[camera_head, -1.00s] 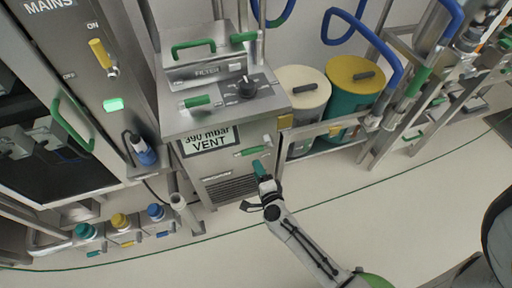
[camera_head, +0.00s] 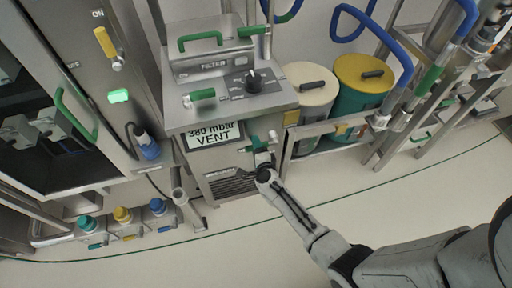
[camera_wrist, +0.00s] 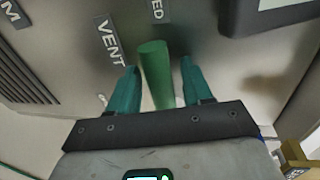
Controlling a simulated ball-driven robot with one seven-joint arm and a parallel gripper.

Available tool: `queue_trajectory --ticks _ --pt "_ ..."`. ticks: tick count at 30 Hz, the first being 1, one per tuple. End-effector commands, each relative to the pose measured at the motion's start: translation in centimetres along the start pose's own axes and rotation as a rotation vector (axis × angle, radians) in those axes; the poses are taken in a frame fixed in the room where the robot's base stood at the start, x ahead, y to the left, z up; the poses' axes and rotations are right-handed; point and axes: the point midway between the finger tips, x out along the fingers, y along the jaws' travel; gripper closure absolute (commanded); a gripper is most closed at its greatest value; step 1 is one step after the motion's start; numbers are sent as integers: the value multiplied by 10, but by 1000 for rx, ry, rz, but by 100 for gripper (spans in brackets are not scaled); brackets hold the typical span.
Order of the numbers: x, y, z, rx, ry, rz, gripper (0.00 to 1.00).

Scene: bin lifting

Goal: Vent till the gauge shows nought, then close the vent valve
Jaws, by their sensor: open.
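The gauge (camera_head: 213,135) is a display on the front of the filter cabinet (camera_head: 228,110); it reads 380 mbar with VENT below. The vent valve's green handle (camera_wrist: 156,75) stands in the wrist view beside a VENT label (camera_wrist: 109,42). My gripper (camera_wrist: 158,66) is open, with one teal finger on each side of the handle and narrow gaps showing. In the head view my gripper (camera_head: 264,147) is at the cabinet's lower right front, where it largely hides the handle.
A second label, partly cut off, ends in ED (camera_wrist: 157,9). A black knob (camera_head: 253,80) and another green handle (camera_head: 202,95) are on the cabinet top. A cream-lidded drum (camera_head: 311,80) and a yellow-lidded drum (camera_head: 363,75) stand at right behind a rail. The floor in front is clear.

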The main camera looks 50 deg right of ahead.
Motion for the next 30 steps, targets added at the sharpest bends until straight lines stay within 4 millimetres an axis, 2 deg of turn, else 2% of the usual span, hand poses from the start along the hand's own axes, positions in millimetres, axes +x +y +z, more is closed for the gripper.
queue_trajectory --ticks 6,21,30 --pt "0 0 0 0 0 0 51" --pt "0 0 0 0 0 0 99" --pt "0 0 0 0 0 1 100"
